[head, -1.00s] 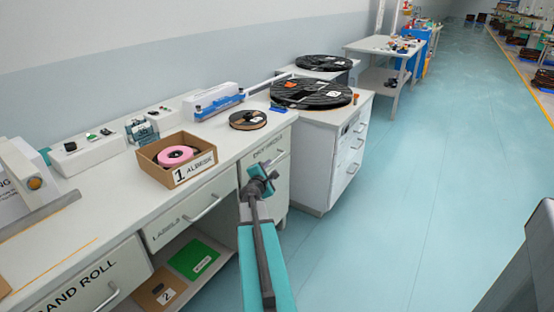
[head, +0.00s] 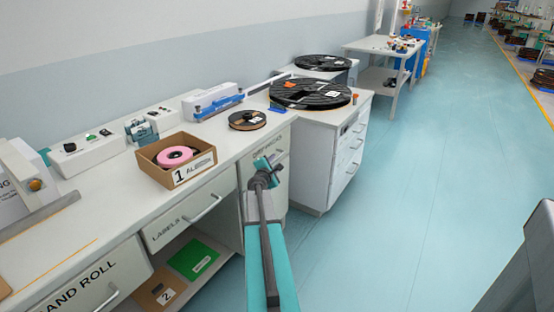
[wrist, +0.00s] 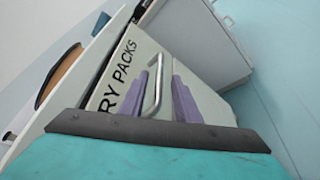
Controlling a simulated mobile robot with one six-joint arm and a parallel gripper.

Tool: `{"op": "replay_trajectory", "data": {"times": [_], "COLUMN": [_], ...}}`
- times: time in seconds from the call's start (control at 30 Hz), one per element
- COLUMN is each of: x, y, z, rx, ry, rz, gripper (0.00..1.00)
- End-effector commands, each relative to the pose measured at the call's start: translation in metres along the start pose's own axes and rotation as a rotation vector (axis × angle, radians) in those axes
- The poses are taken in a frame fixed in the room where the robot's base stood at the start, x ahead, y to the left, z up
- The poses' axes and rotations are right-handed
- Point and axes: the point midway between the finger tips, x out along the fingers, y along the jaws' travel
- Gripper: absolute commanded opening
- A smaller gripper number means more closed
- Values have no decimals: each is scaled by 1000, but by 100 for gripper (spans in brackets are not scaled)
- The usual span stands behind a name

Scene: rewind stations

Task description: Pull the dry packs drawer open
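The dry packs drawer (wrist: 112,72) shows a pale front, part of its black lettering and a metal bar handle (wrist: 154,92) in the wrist view. In the head view the drawer (head: 282,146) is at the far end of the long bench, partly hidden by my arm, and looks closed. My gripper (head: 264,168) is in front of it. In the wrist view my gripper (wrist: 162,95) is open, one purple-grey finger on each side of the handle. I cannot tell whether the fingers touch it or how deep they reach.
A labels drawer (head: 190,212) and a band roll drawer (head: 95,285) are along the bench to the left. A white cabinet (head: 318,165) with a large black reel (head: 310,93) on top stands just right. Blue floor (head: 420,200) is clear further right.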

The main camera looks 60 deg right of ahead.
Motion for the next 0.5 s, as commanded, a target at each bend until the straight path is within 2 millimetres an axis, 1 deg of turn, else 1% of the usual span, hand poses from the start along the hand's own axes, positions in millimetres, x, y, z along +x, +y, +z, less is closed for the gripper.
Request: {"op": "replay_trajectory", "data": {"times": [0.03,0.1,0.5], "x": [6,12,44], "y": [0,0,1], "z": [0,0,-2], "rx": [0,0,1], "ry": [0,0,1], "rz": [0,0,0], "gripper": [29,29,29]}}
